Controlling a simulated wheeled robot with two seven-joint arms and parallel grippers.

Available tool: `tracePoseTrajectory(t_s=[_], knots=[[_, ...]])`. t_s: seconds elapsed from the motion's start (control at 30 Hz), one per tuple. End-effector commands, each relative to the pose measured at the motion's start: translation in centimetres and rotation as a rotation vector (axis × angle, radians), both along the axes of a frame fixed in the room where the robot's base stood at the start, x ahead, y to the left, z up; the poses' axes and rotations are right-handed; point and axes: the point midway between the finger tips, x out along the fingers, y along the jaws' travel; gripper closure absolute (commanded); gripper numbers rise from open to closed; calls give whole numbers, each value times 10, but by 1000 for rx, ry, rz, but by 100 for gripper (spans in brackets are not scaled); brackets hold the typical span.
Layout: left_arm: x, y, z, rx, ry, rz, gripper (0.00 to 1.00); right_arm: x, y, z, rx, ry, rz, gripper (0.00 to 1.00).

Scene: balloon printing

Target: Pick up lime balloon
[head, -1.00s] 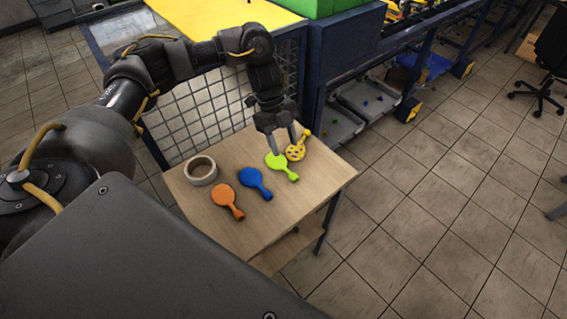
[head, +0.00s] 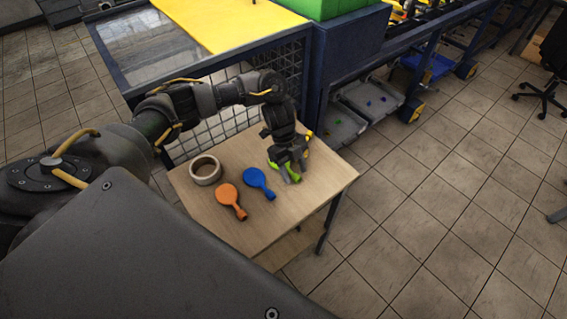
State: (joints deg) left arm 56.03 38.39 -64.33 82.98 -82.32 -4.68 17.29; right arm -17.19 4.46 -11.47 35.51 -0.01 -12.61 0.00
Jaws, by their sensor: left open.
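The lime balloon (head: 294,177) lies on the small wooden table (head: 300,207), largely hidden behind my left gripper. My left gripper (head: 287,176) points down over it, with the fingers at the balloon, low near the tabletop. The fingers are open; whether they touch the balloon cannot be told. My right gripper is not in view.
A blue balloon (head: 258,182) and an orange balloon (head: 230,199) lie left of the gripper. A dark mesh-sided frame (head: 290,62) stands close behind the table. The table's front right is bare.

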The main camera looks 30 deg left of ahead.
Motion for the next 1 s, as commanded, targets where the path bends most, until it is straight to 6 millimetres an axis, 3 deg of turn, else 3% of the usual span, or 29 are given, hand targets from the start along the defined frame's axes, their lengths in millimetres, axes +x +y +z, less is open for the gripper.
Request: tracePoseTrajectory(t_s=[0.33, 0.63, 1.0], knots=[[-1, -3, -8, 0, -2, 1, 52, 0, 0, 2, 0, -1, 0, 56], [-1, -3, -8, 0, -2, 1, 90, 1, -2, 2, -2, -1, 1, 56], [-1, -3, -7, 0, -2, 1, 90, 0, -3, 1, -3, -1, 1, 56]])
